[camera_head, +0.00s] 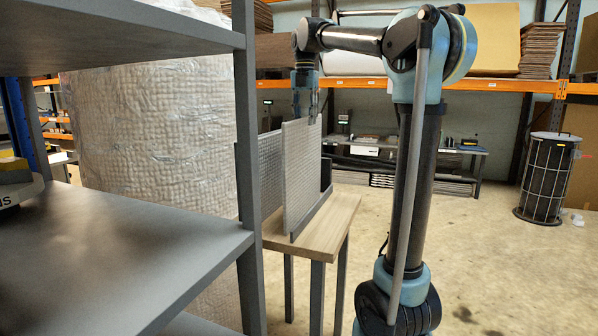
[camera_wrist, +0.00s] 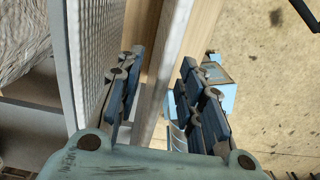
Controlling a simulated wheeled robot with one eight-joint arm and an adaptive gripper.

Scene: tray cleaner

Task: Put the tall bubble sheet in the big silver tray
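A tall pale sheet (camera_head: 302,172) with a fine dimpled face stands upright on a small wooden table in the head view. A second, lower textured sheet (camera_head: 270,178) stands to its left. My gripper (camera_head: 305,112) points down at the top edge of the tall sheet. In the wrist view my gripper (camera_wrist: 158,100) is open, with its fingers apart on either side of a long pale edge (camera_wrist: 163,62). A dimpled panel (camera_wrist: 90,45) lies left of the left finger. Contact cannot be told. I cannot make out a big silver tray with certainty.
The wooden table (camera_head: 335,215) carries a dark grey holder (camera_head: 313,213) under the sheets. A grey metal shelf (camera_head: 110,255) is close on the left, its post near the table. A wrapped bulk load (camera_head: 160,130) stands behind.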

